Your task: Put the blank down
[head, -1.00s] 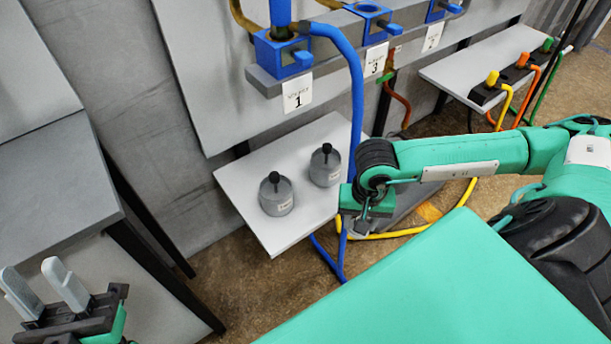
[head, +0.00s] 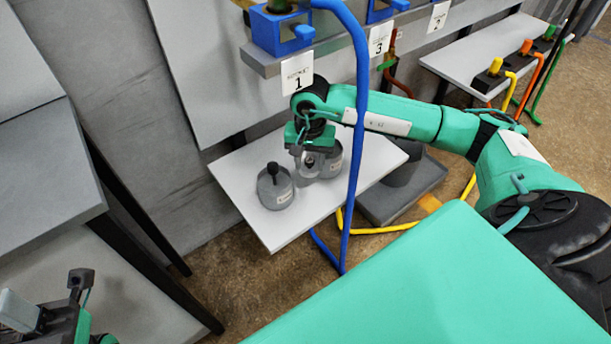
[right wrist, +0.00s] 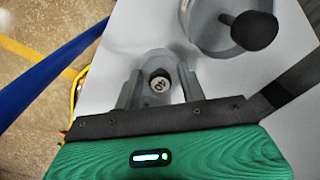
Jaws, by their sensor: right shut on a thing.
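My right gripper (head: 309,168) is over the light grey shelf, shut on the blank.
A blue hose (head: 357,120) hangs down in front of the shelf, close to my right arm. A rail with blue holders (head: 283,30) runs above, with a label "1" (head: 297,73). A grey bench (head: 45,170) stands at the left. The shelf's front part is clear.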

